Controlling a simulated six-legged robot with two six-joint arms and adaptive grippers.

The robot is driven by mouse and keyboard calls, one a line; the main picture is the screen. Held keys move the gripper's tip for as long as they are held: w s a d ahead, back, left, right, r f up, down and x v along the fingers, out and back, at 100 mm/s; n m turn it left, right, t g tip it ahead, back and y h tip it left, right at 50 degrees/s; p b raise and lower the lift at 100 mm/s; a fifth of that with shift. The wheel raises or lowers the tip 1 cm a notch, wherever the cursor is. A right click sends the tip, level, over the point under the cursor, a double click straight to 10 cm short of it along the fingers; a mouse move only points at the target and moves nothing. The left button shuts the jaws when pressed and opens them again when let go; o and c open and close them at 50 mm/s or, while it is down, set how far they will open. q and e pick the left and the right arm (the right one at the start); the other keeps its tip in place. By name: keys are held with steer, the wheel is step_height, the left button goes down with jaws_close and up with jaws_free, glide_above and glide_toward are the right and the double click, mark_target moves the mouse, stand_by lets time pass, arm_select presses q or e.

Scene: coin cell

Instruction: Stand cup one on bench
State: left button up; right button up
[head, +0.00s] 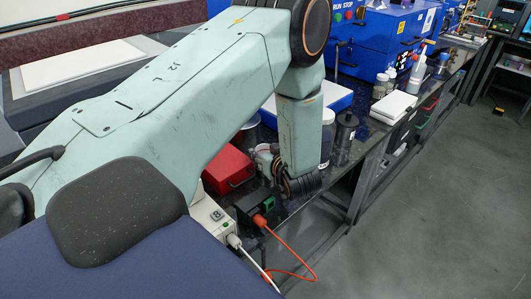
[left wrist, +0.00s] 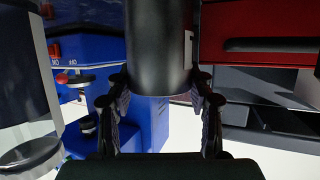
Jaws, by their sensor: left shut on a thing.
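A dark grey, smooth metal cylinder (left wrist: 158,45), which I take to be cup one, fills the top middle of the left wrist view. My left gripper (left wrist: 160,84) has one finger on each side of it and is shut on it. In the head view my left gripper (head: 302,184) is low by the bench's front edge, partly behind my own forearm. I cannot make out the held cylinder there. The dark bench (head: 372,140) runs away to the upper right. My right gripper is not in view.
A red box (head: 228,168) and a black box with an orange cable (head: 262,220) are near the gripper. A dark lidded canister (head: 346,128) stands to its right. White pads (head: 394,107), bottles (head: 417,72) and blue machines (head: 372,42) stand farther along. A clear jar (left wrist: 25,90) is close at left.

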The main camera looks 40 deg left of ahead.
arm_select(q)
steer(key=shift+d, duration=0.15)
steer(key=shift+s, duration=0.1)
steer(key=o, duration=1.2)
steer(key=shift+f, duration=0.1)
steer(key=shift+o, duration=1.3)
steer(key=shift+s, duration=0.1)
